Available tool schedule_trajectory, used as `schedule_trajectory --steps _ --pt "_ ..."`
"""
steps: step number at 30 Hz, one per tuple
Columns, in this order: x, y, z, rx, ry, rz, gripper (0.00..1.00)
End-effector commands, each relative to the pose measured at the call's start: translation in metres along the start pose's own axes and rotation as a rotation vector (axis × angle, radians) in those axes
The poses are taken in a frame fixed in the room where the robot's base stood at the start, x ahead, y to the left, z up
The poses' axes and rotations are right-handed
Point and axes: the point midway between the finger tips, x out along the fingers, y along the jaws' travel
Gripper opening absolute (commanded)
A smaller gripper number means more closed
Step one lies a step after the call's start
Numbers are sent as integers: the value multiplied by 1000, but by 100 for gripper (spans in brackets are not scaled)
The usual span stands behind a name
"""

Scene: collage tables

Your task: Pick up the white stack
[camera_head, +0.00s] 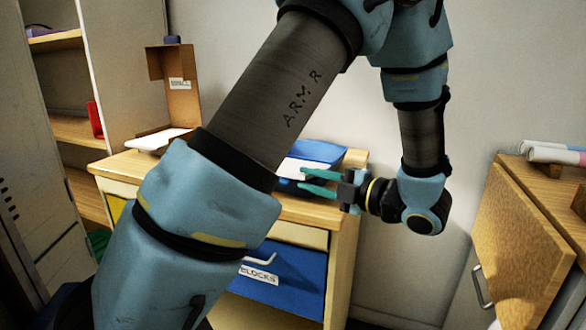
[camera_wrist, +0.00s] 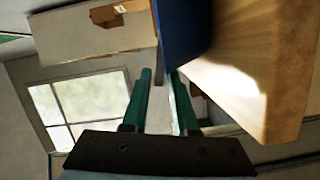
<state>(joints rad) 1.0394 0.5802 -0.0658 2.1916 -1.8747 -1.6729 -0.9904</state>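A flat white stack (camera_head: 302,168) lies with a blue folder or tray (camera_head: 318,151) on the wooden desk, partly hidden behind my arm. Another flat white pile (camera_head: 157,139) lies at the desk's left, by an open cardboard box (camera_head: 180,92). I cannot tell for sure which is the task's stack. My gripper (camera_head: 300,181) has its teal fingers apart, pointing left at the desk's right end, close to the blue thing and the nearer white stack. In the wrist view, my gripper (camera_wrist: 161,72) shows a gap between the fingers. A blue surface (camera_wrist: 182,28) lies just beyond the tips.
The desk (camera_head: 345,215) has a blue drawer (camera_head: 285,278) labelled BLOCKS. Wooden shelves (camera_head: 75,130) stand at the left. A wooden cabinet (camera_head: 530,235) with white rolls (camera_head: 553,155) on top stands at the right. In the wrist view, a wooden edge (camera_wrist: 288,75) lies close on the right.

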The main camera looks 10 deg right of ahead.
Motion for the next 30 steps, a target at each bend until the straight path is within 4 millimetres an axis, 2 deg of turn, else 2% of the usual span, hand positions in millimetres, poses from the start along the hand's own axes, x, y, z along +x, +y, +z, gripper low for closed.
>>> schedule_trajectory --steps 1,6,30 --pt "0 0 0 -1 0 1 18" --pt "0 0 0 -1 0 0 0" --pt "0 -1 0 0 -2 -2 0"
